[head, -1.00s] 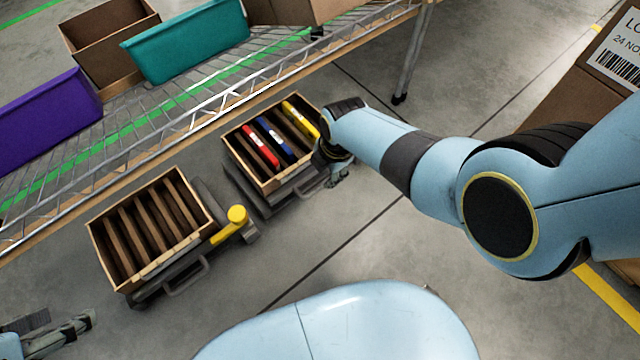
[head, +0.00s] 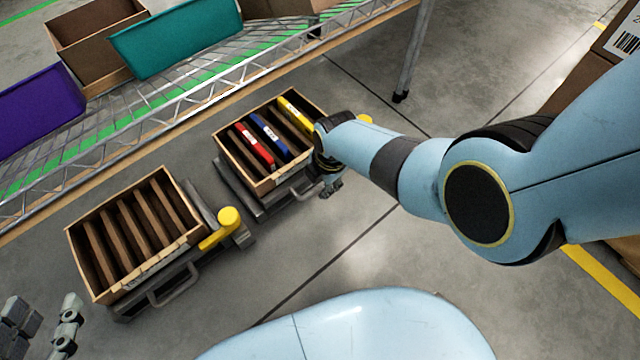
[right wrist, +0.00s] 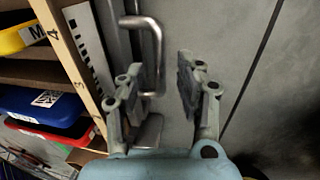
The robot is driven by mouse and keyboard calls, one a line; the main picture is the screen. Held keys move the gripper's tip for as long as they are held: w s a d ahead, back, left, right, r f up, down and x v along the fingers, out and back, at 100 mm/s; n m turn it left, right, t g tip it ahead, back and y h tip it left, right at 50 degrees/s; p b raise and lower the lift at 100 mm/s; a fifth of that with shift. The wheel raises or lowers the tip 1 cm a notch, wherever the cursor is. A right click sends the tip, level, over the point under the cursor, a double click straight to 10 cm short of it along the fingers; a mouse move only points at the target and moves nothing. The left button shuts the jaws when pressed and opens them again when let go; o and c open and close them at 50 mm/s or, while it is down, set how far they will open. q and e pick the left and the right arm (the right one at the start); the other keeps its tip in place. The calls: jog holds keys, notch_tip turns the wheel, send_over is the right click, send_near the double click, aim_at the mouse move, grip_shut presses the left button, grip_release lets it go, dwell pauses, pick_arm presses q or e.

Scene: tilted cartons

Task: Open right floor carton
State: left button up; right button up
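The right floor carton (head: 262,187) is a brown open-topped box with dividers, tilted on a dark stand. It holds a red item (head: 254,146), a blue item (head: 270,135) and a yellow item (head: 295,114) in separate slots. My right gripper (head: 331,186) hangs beside the carton's right end. In the right wrist view its fingers (right wrist: 157,82) are spread and empty, and a grey bar handle (right wrist: 154,50) on the stand lies just beyond and between the tips, seemingly not gripped. My left gripper (head: 42,325) is at the lower left with its fingers apart, holding nothing.
The left floor carton (head: 90,284) is empty, on a stand with a yellow knob (head: 229,219). Another yellow knob (head: 366,119) shows behind my right forearm. A wire shelf (head: 200,92) holds a purple bin (head: 38,108) and a teal bin (head: 175,40). Floor right of the stands is clear.

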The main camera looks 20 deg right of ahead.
notch_tip(320, 180, down, 2)
jog(key=shift+w+a+b, duration=0.1)
jog(key=shift+w+b, duration=0.05)
jog(key=shift+b, duration=0.55)
pick_arm(q)
jog(key=w+d+r+t+h, duration=0.1)
jog(key=w+r+t, duration=0.3)
jog(key=w+r, duration=0.2)
notch_tip(320, 180, up, 3)
jog(key=shift+f+m+t, duration=0.1)
jog(key=shift+m+t, duration=0.3)
pick_arm(e)
jog(key=shift+c, duration=0.2)
grip_shut()
